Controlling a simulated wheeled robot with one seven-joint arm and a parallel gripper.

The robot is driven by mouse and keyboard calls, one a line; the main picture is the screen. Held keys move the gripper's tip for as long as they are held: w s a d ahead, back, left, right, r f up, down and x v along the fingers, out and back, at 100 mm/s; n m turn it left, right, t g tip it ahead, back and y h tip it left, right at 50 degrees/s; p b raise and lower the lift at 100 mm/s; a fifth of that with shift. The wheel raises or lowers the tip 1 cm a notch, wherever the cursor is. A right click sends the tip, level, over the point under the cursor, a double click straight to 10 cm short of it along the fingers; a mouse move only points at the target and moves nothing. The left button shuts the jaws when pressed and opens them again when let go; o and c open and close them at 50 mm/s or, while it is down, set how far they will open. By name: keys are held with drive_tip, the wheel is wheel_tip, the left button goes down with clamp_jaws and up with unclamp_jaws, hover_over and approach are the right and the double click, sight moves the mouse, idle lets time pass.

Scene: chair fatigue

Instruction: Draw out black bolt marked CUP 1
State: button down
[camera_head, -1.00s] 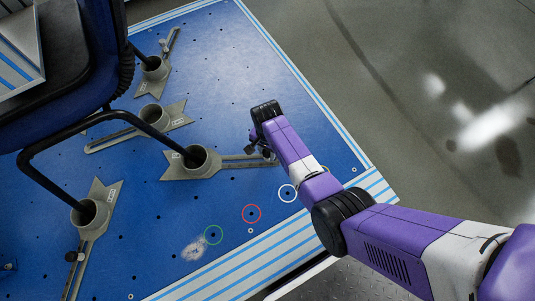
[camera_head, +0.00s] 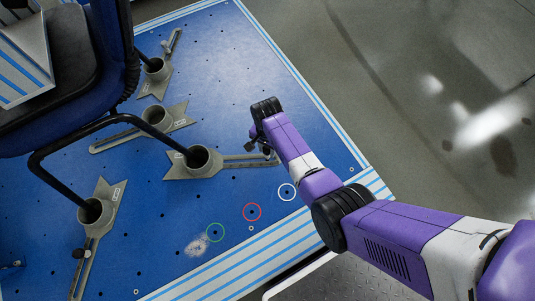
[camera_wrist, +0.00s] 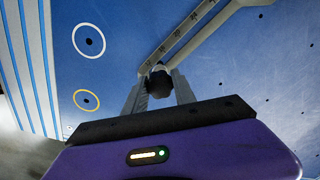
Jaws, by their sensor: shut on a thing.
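In the wrist view my gripper (camera_wrist: 159,92) has its two grey fingers on either side of a black bolt head (camera_wrist: 158,82). The bolt is at the end of a slotted grey arm (camera_wrist: 182,38). In the head view my gripper (camera_head: 262,148) is at the outer end of the slotted arm (camera_head: 238,161) of a grey cup (camera_head: 199,158). My own wrist hides most of the bolt there. Whether the bolt's tip is in the plate or clear of it is hidden. The cup's label is too small to read.
Other grey cups (camera_head: 95,212) hold the legs of a blue-and-black chair (camera_head: 70,60) at the left. The blue plate (camera_head: 150,220) has several holes. White (camera_head: 287,192), red (camera_head: 252,212) and green (camera_head: 215,232) rings circle holes near its front. A yellow ring (camera_wrist: 87,100) shows in the wrist view.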

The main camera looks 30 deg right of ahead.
drive_tip(key=shift+r+p, duration=0.3)
drive_tip(key=shift+r, duration=0.15)
drive_tip(key=shift+r+p, duration=2)
drive_tip(key=shift+p, duration=0.1)
